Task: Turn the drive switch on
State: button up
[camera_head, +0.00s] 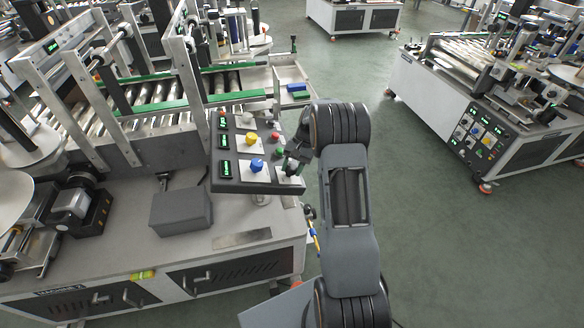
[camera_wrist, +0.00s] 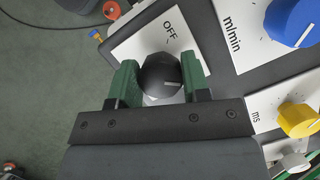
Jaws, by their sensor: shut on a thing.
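The drive switch is a black round knob (camera_wrist: 160,76) with a pale pointer mark, on a white plate (camera_wrist: 150,42) lettered OFF. My gripper (camera_wrist: 160,82) has its green fingers on either side of the knob and is shut on it. In the head view my gripper (camera_head: 289,160) is at the right front corner of the control panel (camera_head: 232,184), where it mostly hides the switch. The pointer mark runs nearly level across the picture in the wrist view. The ON lettering is not visible.
A blue knob (camera_head: 257,165) marked m/min and a yellow knob (camera_head: 251,139) marked ms sit beside the switch. Green displays (camera_head: 225,169) line the panel's left. A grey box (camera_head: 181,211) lies on the machine top. Open floor (camera_head: 440,240) lies to the right.

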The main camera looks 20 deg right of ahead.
jog(key=shift+m, duration=0.6)
jog(key=shift+r+m, duration=0.1)
jog(key=shift+m, duration=0.2)
jog(key=o, duration=0.9)
jog(key=shift+o, duration=0.2)
jog(key=b+v, duration=0.1)
jog(key=v, duration=1.2)
jog(key=shift+d+r, duration=0.2)
jog(key=shift+d, duration=0.25)
jog(key=shift+s, duration=0.1)
